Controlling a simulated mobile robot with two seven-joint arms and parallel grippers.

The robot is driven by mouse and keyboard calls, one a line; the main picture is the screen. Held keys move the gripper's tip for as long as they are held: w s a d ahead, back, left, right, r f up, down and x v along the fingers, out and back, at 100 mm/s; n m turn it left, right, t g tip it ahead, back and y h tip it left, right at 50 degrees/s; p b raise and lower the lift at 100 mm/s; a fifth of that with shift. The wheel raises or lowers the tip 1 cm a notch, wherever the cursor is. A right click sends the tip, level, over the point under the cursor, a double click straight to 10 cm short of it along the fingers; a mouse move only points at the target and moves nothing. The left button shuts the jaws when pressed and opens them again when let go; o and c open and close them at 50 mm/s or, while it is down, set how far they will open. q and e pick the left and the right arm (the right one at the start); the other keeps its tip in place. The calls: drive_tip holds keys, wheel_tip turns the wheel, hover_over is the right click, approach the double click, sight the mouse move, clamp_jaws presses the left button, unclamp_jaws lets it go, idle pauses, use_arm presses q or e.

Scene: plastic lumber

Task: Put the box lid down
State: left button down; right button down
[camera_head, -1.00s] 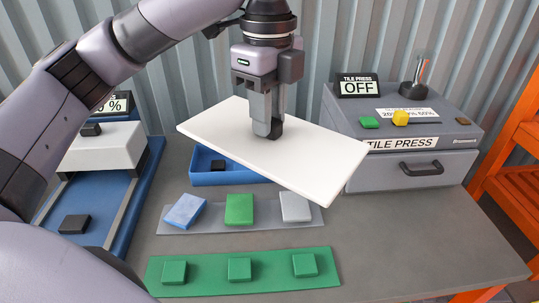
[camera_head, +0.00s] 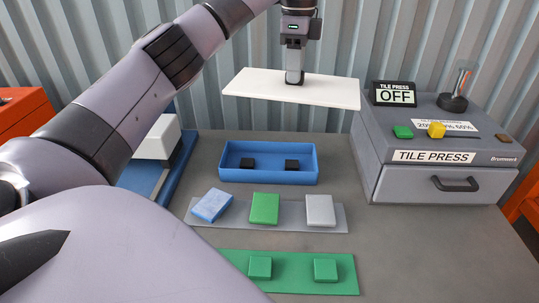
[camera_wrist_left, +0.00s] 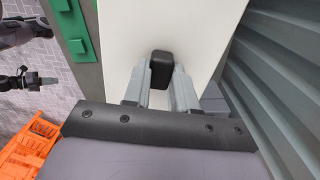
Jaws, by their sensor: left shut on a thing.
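The box lid (camera_head: 250,84) is a flat white panel held in the air above and behind the blue box, in the head view. My left gripper (camera_head: 294,78) is shut on the lid's dark knob, which shows between the fingers in the left wrist view (camera_wrist_left: 161,69). The lid looks close to level. The open blue box (camera_head: 268,176) stands on the table below it, with two dark blocks (camera_head: 248,162) inside.
A grey tile press (camera_head: 440,150) reading OFF stands at the right. A grey strip (camera_head: 290,213) with blue, green and white tiles lies in front of the box. A green strip (camera_head: 345,287) with green blocks lies nearer. Bare table lies right of the strips.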

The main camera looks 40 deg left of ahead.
sight(269, 75)
use_arm(q)
drive_tip(key=a+f, duration=0.1)
drive_tip(key=a, duration=0.1)
drive_tip(key=a+f+n, duration=0.1)
drive_tip(key=a, duration=0.1)
drive_tip(key=a+f+n, duration=0.1)
drive_tip(key=a, duration=0.2)
drive_tip(key=shift+s+a, duration=0.1)
drive_tip(key=shift+s, duration=0.05)
drive_tip(key=shift+f, duration=9.6)
drive_tip(key=shift+f, duration=0.1)
drive_tip(key=c, duration=0.9)
unclamp_jaws()
wheel_tip(269, 75, up, 12)
drive_tip(key=shift+b, duration=0.3)
